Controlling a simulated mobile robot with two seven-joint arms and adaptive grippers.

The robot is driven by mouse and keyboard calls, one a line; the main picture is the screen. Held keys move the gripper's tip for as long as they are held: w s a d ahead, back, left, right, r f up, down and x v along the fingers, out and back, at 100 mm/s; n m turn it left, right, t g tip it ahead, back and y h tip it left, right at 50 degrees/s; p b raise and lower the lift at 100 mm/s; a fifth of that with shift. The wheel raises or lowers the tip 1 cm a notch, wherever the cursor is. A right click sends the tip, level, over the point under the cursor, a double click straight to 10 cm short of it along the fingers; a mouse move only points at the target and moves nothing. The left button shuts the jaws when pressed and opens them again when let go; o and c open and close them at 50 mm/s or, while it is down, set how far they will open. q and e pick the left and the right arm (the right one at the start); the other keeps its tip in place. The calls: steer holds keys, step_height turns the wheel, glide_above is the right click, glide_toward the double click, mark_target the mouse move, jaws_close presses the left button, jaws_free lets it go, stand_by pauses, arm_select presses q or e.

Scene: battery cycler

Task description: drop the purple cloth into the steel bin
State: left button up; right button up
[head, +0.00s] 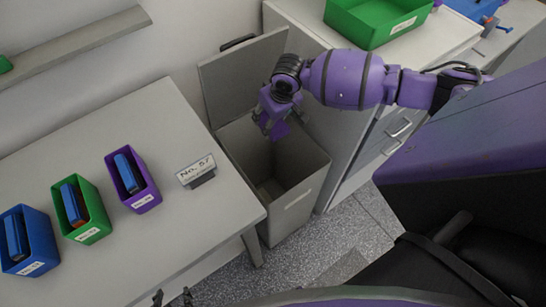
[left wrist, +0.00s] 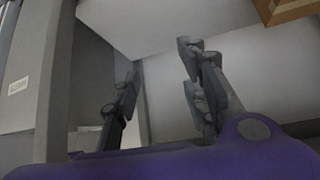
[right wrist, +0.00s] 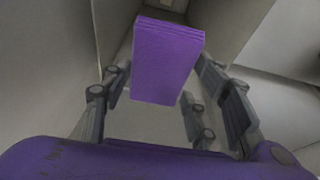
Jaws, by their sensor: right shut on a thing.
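The purple cloth (right wrist: 165,60) is a folded block between the fingers of my right gripper (right wrist: 172,100). In the head view the cloth (head: 282,131) hangs below the right gripper (head: 268,118), over the mouth of the steel bin (head: 295,205). The bin's lid (head: 240,78) stands open at the back, and its inside looks empty where I can see it. My left gripper (head: 173,298) shows only its fingertips at the bottom edge of the head view. In the left wrist view the left gripper (left wrist: 162,90) is open with nothing between its fingers.
A grey table (head: 130,245) left of the bin holds blue (head: 37,245), green (head: 95,222) and purple (head: 142,195) small bins and a label stand (head: 197,172). A cabinet (head: 335,160) with a green tray (head: 370,35) on top stands right of the bin.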

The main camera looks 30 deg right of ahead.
steer(key=f+b, duration=0.1)
steer(key=f, duration=0.2)
steer(key=shift+s+f, duration=0.1)
steer(key=shift+s, duration=0.1)
steer(key=shift+f+b, duration=0.3)
steer(key=shift+f, duration=0.05)
steer(key=shift+w+f, duration=0.1)
steer(key=shift+w, duration=0.15)
steer(key=o, duration=1.2)
arm_select(q)
steer(key=shift+a+f, duration=0.45)
steer(key=shift+f, duration=0.35)
